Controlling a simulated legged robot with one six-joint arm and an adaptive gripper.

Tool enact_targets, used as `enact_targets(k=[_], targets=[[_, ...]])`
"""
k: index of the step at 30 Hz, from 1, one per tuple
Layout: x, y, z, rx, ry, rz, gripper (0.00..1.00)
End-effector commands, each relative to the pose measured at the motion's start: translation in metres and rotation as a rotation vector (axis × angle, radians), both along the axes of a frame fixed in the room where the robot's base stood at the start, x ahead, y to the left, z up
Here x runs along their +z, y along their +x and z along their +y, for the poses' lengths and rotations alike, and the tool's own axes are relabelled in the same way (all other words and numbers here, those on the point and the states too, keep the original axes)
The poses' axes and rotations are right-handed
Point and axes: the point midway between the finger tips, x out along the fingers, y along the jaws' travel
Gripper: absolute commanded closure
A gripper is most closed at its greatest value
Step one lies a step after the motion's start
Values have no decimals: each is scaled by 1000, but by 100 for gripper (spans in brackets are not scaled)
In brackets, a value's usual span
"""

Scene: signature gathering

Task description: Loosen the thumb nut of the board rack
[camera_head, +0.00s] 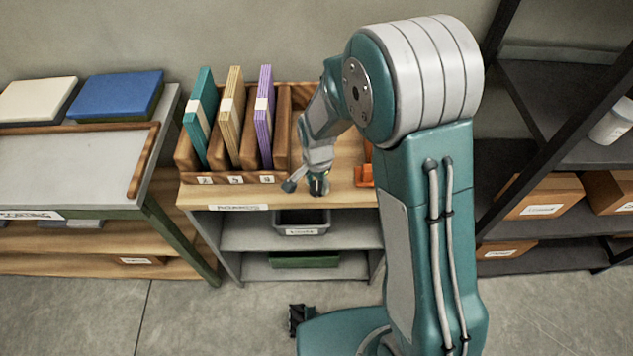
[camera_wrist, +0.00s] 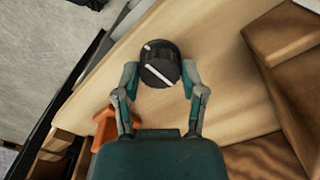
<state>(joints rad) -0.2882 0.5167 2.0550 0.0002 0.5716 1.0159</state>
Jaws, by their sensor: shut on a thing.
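The thumb nut (camera_wrist: 158,68) is a round black knob with a white line across its top, and it shows in the wrist view over the light wooden top. My gripper (camera_wrist: 161,78) has one finger on each side of it and is shut on it. In the head view my gripper (camera_head: 312,184) points down at the wooden top, just right of the board rack (camera_head: 232,178). There the nut is mostly hidden by the fingers. The wooden rack holds a teal board (camera_head: 200,112), a tan board (camera_head: 230,115) and a purple board (camera_head: 264,115) upright in slots.
An orange object (camera_head: 364,176) stands right of my gripper, partly hidden by my arm. Below the top is a shelf with a grey bin (camera_head: 301,222). A table with a blue pad (camera_head: 116,94) is at left. A dark shelf with cardboard boxes (camera_head: 541,198) is at right.

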Motion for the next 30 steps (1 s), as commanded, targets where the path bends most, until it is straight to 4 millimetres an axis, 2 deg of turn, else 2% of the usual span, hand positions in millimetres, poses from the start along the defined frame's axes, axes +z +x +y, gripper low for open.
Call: enact_targets(k=[11, 30], targets=[[1, 3, 1, 154, 2, -8, 94], [1, 4, 3, 746, 0, -10, 94]])
